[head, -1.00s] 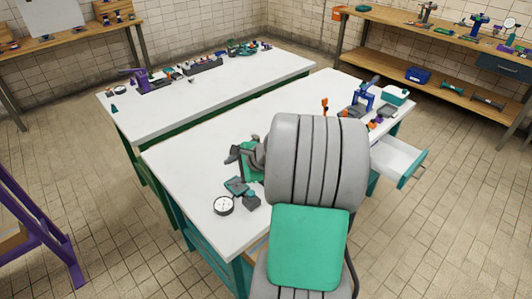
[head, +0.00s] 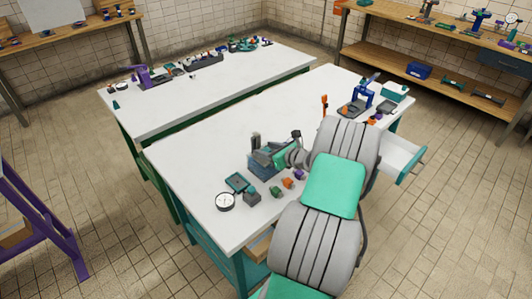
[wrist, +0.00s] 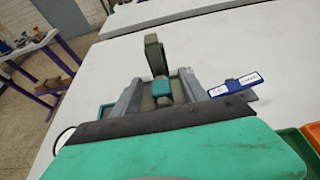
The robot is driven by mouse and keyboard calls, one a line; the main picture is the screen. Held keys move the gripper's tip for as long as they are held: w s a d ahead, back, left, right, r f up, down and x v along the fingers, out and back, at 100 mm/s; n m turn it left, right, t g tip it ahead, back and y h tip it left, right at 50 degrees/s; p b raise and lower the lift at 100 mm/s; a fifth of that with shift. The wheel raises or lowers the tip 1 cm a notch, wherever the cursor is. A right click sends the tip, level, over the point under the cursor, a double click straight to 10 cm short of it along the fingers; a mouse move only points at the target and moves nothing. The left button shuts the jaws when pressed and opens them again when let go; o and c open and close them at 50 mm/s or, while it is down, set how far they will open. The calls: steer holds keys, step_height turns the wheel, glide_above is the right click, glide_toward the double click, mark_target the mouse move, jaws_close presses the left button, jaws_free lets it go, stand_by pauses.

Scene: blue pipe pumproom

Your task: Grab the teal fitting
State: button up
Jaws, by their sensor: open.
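My gripper (head: 268,152) is over the near white table, its fingers pointing left in the head view. In the wrist view my gripper (wrist: 160,95) is open, with grey fingers spread left and right. A small teal piece, likely the teal fitting (wrist: 161,88), shows between the fingers, with a dark grey upright part (wrist: 155,55) just behind it. I cannot tell whether either finger touches it. In the head view I cannot pick out the fitting for certain around the gripper.
A dark blue block or bin (head: 263,168) sits just below the gripper. A round gauge (head: 225,202), a teal-edged tray (head: 237,183), a dark block (head: 250,193), an orange piece (head: 287,183) and a purple piece (head: 299,174) lie nearby.

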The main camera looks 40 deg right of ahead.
steer(key=shift+c, duration=0.3)
jaws_close()
stand_by(0.3)
